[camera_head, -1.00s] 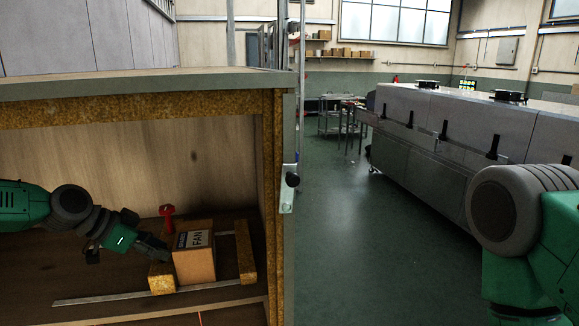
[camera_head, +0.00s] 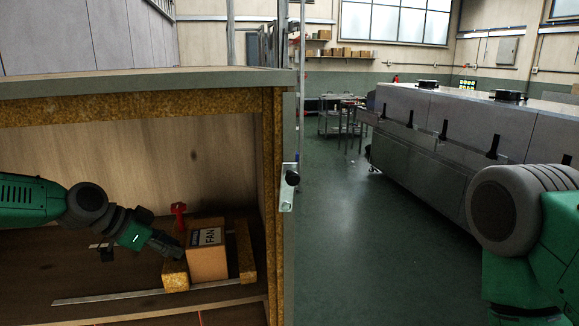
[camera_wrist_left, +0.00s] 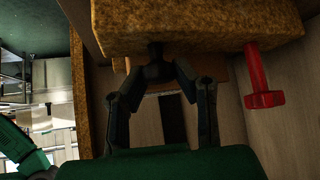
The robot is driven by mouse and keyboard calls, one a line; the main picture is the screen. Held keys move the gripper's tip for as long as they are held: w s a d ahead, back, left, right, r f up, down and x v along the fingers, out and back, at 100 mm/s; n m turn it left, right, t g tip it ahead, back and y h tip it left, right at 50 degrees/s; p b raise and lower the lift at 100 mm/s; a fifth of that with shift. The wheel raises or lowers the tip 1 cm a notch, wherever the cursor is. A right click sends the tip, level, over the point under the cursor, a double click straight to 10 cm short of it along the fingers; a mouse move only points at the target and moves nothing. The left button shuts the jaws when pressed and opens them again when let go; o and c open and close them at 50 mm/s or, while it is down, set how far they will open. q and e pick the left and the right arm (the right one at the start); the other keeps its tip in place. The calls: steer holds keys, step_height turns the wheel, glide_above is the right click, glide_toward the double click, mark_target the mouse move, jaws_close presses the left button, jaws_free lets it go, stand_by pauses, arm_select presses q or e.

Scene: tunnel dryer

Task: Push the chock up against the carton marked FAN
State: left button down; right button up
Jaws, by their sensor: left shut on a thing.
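The chock (camera_head: 175,276) is a yellow-brown block with a red T-shaped handle (camera_head: 179,211), inside the wooden cabinet. It is directly left of the brown carton marked FAN (camera_head: 207,263) and appears to touch it. My left gripper (camera_head: 179,250) reaches in from the left and is shut on the chock, partly hiding it. In the left wrist view the fingers (camera_wrist_left: 155,60) close on a small dark part at the edge of the chock (camera_wrist_left: 200,28). The red handle (camera_wrist_left: 263,85) stands to their right. My right gripper is out of view.
A second yellow-brown block (camera_head: 245,255) stands right of the carton, across a narrow gap. A thin metal strip (camera_head: 110,298) runs along the cabinet floor in front. The cabinet's right wall (camera_head: 277,200) and top edge (camera_head: 130,82) bound the space.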

mark_target(187, 243)
arm_select(q)
steer(key=shift+w+d+r, duration=0.15)
steer(key=shift+w+d, duration=0.1)
steer(key=shift+d, duration=0.45)
steer(key=shift+w+d+r, duration=0.1)
steer(key=shift+w+d, duration=0.15)
steer(key=shift+d, duration=0.5)
steer(key=c, duration=1.4)
jaws_free()
steer(key=shift+c, duration=0.2)
steer(key=shift+o, duration=0.7)
steer(key=shift+d, duration=0.15)
steer(key=shift+d+f, duration=0.15)
steer(key=shift+d, duration=0.1)
steer(key=shift+a+f, duration=0.1)
steer(key=shift+a, duration=0.25)
